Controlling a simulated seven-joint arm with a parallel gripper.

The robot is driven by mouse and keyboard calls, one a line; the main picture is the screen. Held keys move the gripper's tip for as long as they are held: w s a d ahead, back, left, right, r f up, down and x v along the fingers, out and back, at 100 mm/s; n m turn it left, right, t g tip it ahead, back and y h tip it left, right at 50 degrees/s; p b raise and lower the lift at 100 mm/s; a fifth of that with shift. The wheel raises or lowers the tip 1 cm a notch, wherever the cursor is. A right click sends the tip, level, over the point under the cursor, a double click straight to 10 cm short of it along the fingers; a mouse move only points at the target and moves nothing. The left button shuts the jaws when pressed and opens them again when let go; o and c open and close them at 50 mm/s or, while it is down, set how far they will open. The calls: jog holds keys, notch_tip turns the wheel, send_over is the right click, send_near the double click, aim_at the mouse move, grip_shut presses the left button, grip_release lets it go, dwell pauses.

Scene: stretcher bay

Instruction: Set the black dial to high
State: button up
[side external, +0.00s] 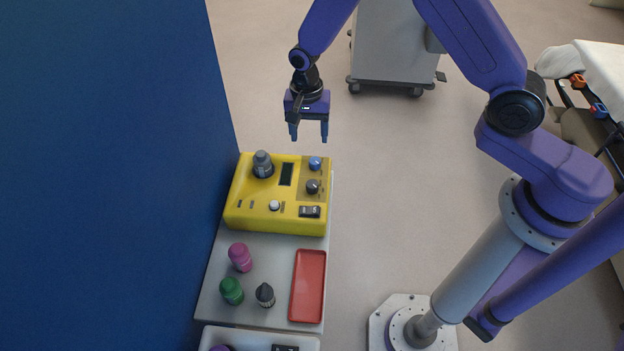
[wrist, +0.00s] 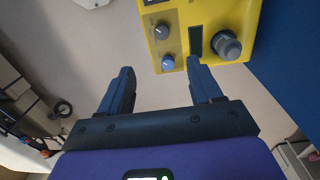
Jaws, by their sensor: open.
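The yellow device (side external: 240,212) sits on a grey shelf against the blue wall. The black dial (side external: 312,186) is on its right side, just below a blue dial (side external: 315,163). In the wrist view, the black dial (wrist: 161,31) shows near the top, beyond the blue dial (wrist: 168,62). Its pointer setting is too small to read. A larger dark grey knob (side external: 262,164) stands at the device's upper left. My gripper (side external: 309,137) is open and empty, pointing down beyond the device's far edge, apart from the dials. Both fingers also show in the wrist view (wrist: 159,78).
The device also carries a small screen (side external: 287,174), a white knob (side external: 274,205) and a rocker switch (side external: 309,211). On the shelf are a red tray (side external: 308,286) and pink (side external: 240,257), green (side external: 231,291) and dark (side external: 265,294) bottles. The blue wall (side external: 110,170) borders the left.

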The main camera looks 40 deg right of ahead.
aim_at(312, 183)
jog(key=f, duration=0.6)
jog(key=d+f+m, duration=0.1)
jog(key=f, duration=0.6)
jog(key=f+m, duration=0.1)
jog(key=f, duration=0.6)
jog(key=shift+w+d+f, duration=0.15)
jog(key=shift+w+d, duration=0.1)
jog(key=shift+w, duration=0.15)
jog(key=c, duration=1)
